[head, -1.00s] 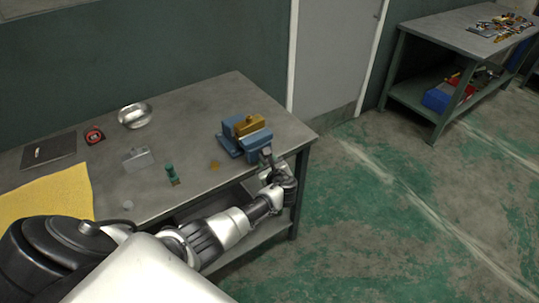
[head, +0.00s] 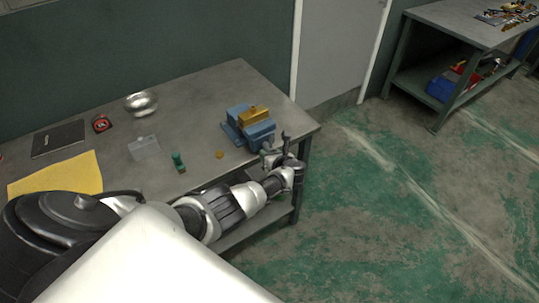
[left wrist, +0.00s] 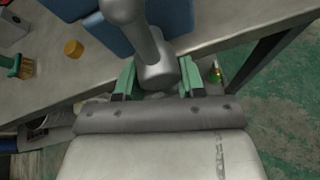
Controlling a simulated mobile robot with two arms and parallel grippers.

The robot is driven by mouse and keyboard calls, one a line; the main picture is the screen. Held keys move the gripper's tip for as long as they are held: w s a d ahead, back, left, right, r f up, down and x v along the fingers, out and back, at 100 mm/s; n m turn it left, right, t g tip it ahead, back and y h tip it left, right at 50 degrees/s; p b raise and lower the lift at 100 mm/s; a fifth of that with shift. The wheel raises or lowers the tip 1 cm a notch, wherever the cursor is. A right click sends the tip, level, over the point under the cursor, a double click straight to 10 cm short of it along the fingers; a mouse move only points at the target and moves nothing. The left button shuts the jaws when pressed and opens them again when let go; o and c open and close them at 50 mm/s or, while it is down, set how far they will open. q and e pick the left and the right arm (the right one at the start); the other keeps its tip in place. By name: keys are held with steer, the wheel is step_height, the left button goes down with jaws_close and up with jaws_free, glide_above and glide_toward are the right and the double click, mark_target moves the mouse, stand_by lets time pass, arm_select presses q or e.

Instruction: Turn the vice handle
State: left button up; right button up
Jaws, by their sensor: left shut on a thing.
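The blue vice (head: 259,137) stands at the right front corner of the workbench, with a brass-coloured block (head: 254,115) at its top. My left gripper (head: 275,149) is at the vice's front, just past the bench edge. In the left wrist view, the grey vice handle (left wrist: 154,62) comes down from the blue vice body (left wrist: 172,16) and its thick end lies between the green fingertips of my left gripper (left wrist: 158,78). The gripper is shut on it. My right gripper is in neither view.
On the workbench (head: 205,100) are a small yellow disc (head: 219,155), a green-handled brush (head: 178,162), a clear box (head: 144,147), a metal bowl (head: 141,103), a red tape measure (head: 102,123), a dark notebook (head: 58,138) and a yellow cloth (head: 60,176). Floor to the right is clear.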

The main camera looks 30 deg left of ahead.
arm_select(q)
steer(key=shift+w+d+r, duration=0.1)
steer(key=shift+d, duration=0.05)
stand_by(0.8)
steer(key=o, duration=0.9)
steer(key=shift+s+d+r, duration=0.15)
steer(key=shift+s+d, duration=0.05)
steer(key=shift+p+v, duration=1.05)
steer(key=shift+v, duration=4.2)
steer(key=shift+c, duration=0.2)
